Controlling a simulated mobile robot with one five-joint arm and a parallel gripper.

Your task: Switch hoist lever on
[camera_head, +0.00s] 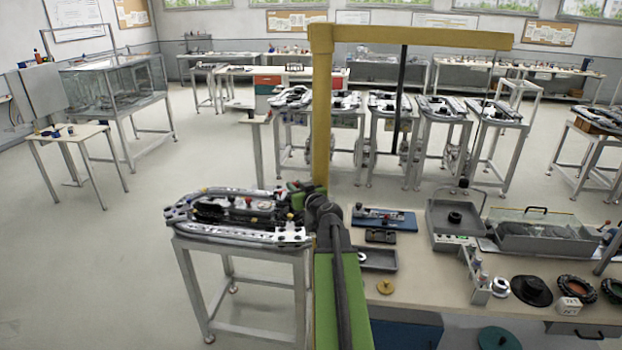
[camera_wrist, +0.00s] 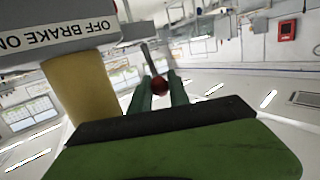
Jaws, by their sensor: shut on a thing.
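The hoist lever shows in the wrist view as a thin grey rod (camera_wrist: 149,58) with a red ball knob (camera_wrist: 159,85). My gripper (camera_wrist: 160,78) has its two dark green fingers on either side of the knob, shut on it. A grey box with the label "OFF BRAKE ON" (camera_wrist: 60,38) is beside the rod, its lettering upside down in this view. The rod is nearer the OFF end. The yellow hoist post (camera_head: 321,110) also shows in the head view, where the lever is too small to make out among my green gripper parts (camera_head: 300,194).
A ring-track table (camera_head: 240,240) stands left of the post. A workbench (camera_head: 440,275) with trays, a glass-sided bin and dark rings is at the right. More track tables (camera_head: 400,120) stand behind.

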